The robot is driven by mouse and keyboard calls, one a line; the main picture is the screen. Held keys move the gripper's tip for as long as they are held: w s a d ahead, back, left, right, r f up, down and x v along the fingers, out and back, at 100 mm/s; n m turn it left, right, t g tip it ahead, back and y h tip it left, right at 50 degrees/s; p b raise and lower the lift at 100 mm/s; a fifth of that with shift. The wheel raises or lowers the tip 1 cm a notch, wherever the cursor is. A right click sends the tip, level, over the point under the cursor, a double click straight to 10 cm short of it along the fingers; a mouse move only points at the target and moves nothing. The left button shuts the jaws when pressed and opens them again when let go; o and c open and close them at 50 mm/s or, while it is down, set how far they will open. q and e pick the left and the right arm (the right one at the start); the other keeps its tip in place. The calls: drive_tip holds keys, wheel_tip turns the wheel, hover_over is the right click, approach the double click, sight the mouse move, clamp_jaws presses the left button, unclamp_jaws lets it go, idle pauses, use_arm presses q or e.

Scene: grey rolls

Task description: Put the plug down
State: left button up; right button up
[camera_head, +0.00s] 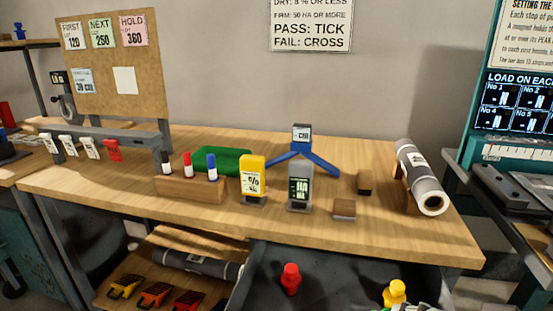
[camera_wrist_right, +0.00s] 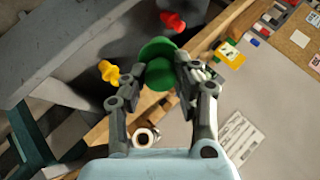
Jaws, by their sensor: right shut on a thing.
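My right gripper (camera_wrist_right: 158,76) shows in the right wrist view, its two fingers shut on a green plug (camera_wrist_right: 157,50). The plug has a wide rounded head and a narrower part between the fingers. A red plug (camera_wrist_right: 172,20) and a yellow plug (camera_wrist_right: 108,72) show beyond it, apart from the gripper. In the head view the red plug (camera_head: 290,278) and the yellow plug (camera_head: 395,292) stand at a dark grey surface in front of the bench.
The wooden bench (camera_head: 130,200) holds a marker block (camera_head: 190,188), a yellow meter (camera_head: 252,178), a grey meter (camera_head: 299,187), a blue stand (camera_head: 330,168) and a grey roll (camera_head: 420,178) at the right. A lower shelf holds another roll (camera_head: 195,263). The bench front has bare room.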

drive_tip(key=w+d+r+b, duration=0.2)
drive_tip(key=w+r+b, duration=0.3)
drive_tip(key=w+r, duration=0.35)
drive_tip(key=shift+m, duration=0.3)
drive_tip(key=r+b, duration=0.1)
drive_tip(key=r, duration=0.2)
drive_tip(key=r+b, duration=0.1)
drive_tip(key=r, duration=0.1)
drive_tip(key=shift+s+d+b, duration=0.3)
drive_tip(key=shift+s+b, duration=0.05)
drive_tip(key=shift+s, duration=0.05)
drive_tip(key=shift+h, duration=0.3)
